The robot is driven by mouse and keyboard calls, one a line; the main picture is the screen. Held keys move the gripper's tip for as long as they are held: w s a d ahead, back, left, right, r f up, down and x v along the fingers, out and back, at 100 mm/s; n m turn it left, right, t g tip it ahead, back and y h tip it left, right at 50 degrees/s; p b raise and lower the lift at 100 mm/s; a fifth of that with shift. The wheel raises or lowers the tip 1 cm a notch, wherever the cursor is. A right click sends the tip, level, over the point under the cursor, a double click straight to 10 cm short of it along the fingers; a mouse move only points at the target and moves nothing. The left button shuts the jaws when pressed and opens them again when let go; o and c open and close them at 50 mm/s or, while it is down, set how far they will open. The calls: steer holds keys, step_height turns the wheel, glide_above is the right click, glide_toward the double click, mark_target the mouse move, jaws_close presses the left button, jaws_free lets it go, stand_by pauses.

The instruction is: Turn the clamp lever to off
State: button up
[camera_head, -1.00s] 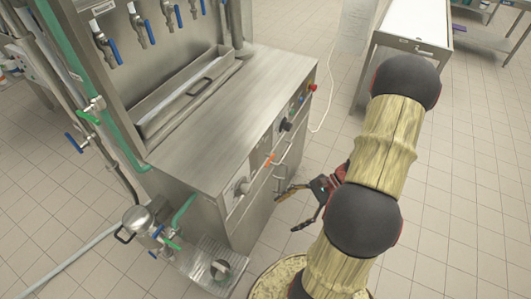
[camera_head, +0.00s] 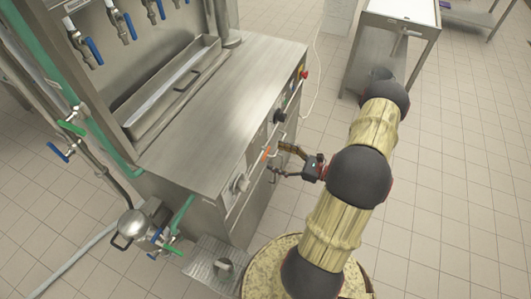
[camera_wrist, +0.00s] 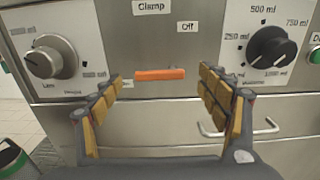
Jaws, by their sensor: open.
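The clamp lever (camera_wrist: 160,74) is a short orange bar on the steel front panel, lying nearly level. The "Clamp" label (camera_wrist: 153,7) is above it and the "Off" label (camera_wrist: 187,27) is up and to its right. In the head view the lever (camera_head: 265,155) shows as a small orange spot on the machine front. My gripper (camera_wrist: 160,88) is open and empty, facing the panel, with one finger on each side of the lever in the picture. The fingers look apart from the lever. My gripper also shows in the head view (camera_head: 278,160).
A dial (camera_wrist: 50,60) is left of the lever and a black volume dial (camera_wrist: 272,54) is to its right. A bar handle (camera_wrist: 238,128) sticks out below right. A tap with a metal pot (camera_head: 134,224) stands at the machine's left corner.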

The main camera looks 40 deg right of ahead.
mark_target(266, 152)
steer(key=shift+b+x, duration=0.35)
steer(key=shift+x, duration=2.15)
steer(key=c, duration=0.3)
steer(key=c, duration=0.8)
steer(key=shift+c, duration=0.4)
